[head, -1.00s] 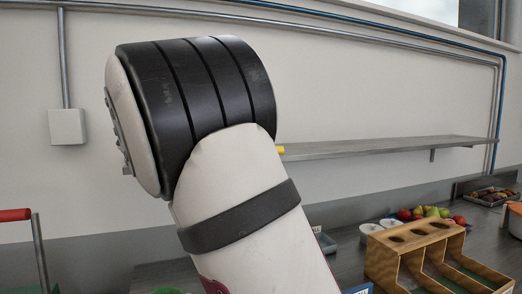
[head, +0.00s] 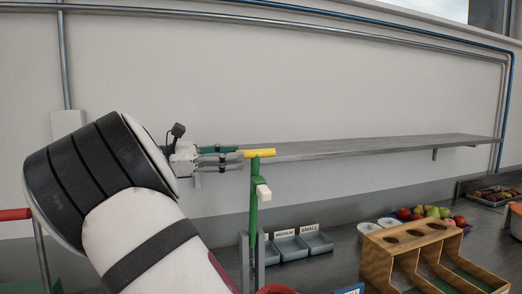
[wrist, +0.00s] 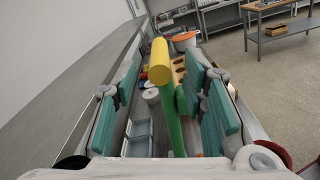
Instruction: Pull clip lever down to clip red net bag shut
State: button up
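The clip lever (head: 260,153) is a yellow handle on top of a green upright post (head: 254,205) with a small white block on its side. In the wrist view the yellow handle (wrist: 159,62) and its green post (wrist: 173,118) stand between the teal finger pads, with gaps on both sides. My gripper (head: 228,155) is open, with its fingertips at the handle's left end in the head view; it also shows in the wrist view (wrist: 165,95). I cannot make out the red net bag clearly; a red rounded thing (head: 276,289) shows at the bottom edge below the post.
Grey bins labelled MEDIUM (head: 289,248) and SMALL (head: 318,242) stand behind the post. A wooden divided box (head: 380,260) stands at the right, with fruit (head: 430,212) behind it. A wall shelf (head: 370,146) runs behind the gripper. A red-topped metal frame (head: 15,214) is at the left.

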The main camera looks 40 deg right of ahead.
aim_at(251, 153)
jog(key=p+x, duration=0.1)
jog(key=x, duration=0.6)
jog(key=shift+s+d, duration=0.1)
jog(key=shift+d, duration=0.15)
grip_shut()
